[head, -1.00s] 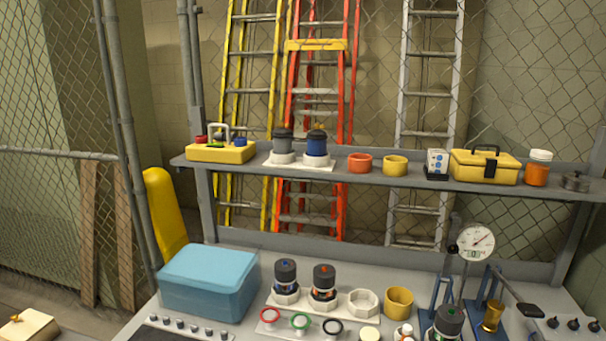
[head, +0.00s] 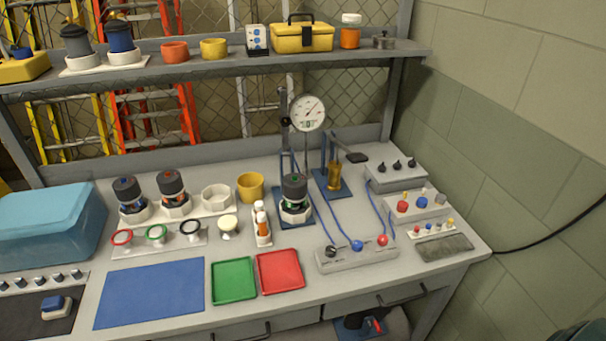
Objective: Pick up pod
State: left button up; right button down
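Several pod-like cylinders with dark caps are in view; I cannot tell which one is the pod. A blue-marked one (head: 129,196) and an orange-marked one (head: 173,190) stand upright in a white holder (head: 206,210) at the back of the bench, beside an empty white ring seat (head: 215,197). A green-marked one (head: 295,195) stands in a white seat on a blue stand (head: 294,220) below a dial gauge (head: 308,113). Larger grey (head: 76,42) and blue (head: 121,37) canisters stand on the shelf. Neither gripper is in view.
A blue mat (head: 150,293), a green tray (head: 233,281) and a red tray (head: 280,272) lie empty along the bench front. A light-blue box (head: 50,225) stands at left. A grey port box (head: 356,255) with blue cables and a lever press (head: 335,178) stand right.

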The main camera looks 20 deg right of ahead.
aim_at(293, 207)
jog(key=l+z, duration=0.3)
jog(key=l, duration=0.45)
jog(key=u, duration=1.35)
jog(key=z, duration=1.35)
